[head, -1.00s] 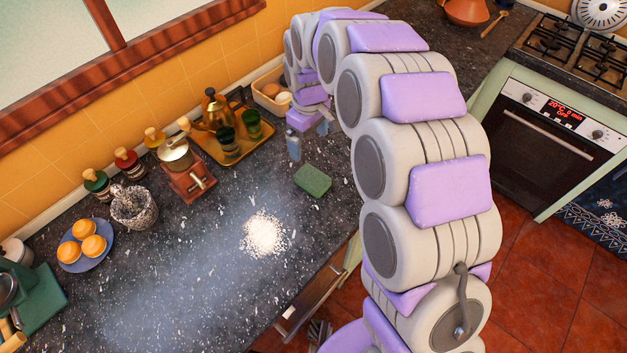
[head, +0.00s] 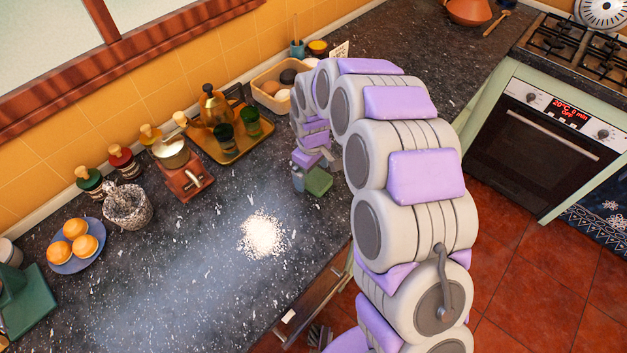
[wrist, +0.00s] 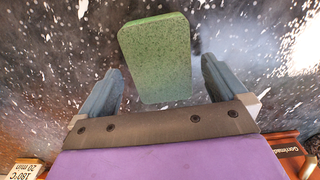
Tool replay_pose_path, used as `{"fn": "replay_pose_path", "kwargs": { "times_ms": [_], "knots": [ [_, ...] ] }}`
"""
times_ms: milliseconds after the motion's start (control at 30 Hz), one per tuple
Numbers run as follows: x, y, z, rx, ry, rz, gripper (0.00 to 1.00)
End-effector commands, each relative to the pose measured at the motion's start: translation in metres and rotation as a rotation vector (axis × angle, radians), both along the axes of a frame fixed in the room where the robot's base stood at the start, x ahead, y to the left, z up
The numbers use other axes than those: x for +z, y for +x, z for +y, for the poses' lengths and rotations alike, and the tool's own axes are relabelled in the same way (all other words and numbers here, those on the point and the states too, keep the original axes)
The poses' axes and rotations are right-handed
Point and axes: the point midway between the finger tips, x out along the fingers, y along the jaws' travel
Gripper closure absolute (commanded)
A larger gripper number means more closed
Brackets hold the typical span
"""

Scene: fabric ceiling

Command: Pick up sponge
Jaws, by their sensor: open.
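The green sponge (head: 319,181) lies flat on the dark speckled counter, right of the white powder. In the wrist view the sponge (wrist: 157,57) is a rounded green block, its near end between the tips of my gripper's two fingers. My gripper (wrist: 160,78) is open, with one finger on each side of the sponge and a gap to both. In the head view my gripper (head: 310,179) is low at the sponge, and part of it is hidden by my arm. I cannot tell whether the fingers touch the counter.
A pile of white powder (head: 262,235) lies left of the sponge. A wooden tray (head: 232,145) with a kettle and green glasses, a grinder (head: 186,177) and a bread basket (head: 267,95) stand toward the wall. The counter's front edge (head: 318,283) is close. A stove (head: 570,55) is at right.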

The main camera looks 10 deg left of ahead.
Motion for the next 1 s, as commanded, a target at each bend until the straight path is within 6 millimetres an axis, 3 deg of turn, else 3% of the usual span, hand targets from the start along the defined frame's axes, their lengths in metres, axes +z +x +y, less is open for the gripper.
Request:
{"fn": "replay_pose_path", "kwargs": {
  "times_ms": [100,300,900,1000],
  "knots": [
    [-0.0109,-0.0008,0.0005,0.001,-0.002,0.002,0.01],
    [-0.0093,-0.0006,-0.0006,0.0,0.0,0.0,0.01],
    [-0.0096,-0.0005,-0.0002,0.0,0.0,0.001,0.58],
    [-0.0098,-0.0007,0.0,0.001,0.0,0.001,0.6]
  ]
}}
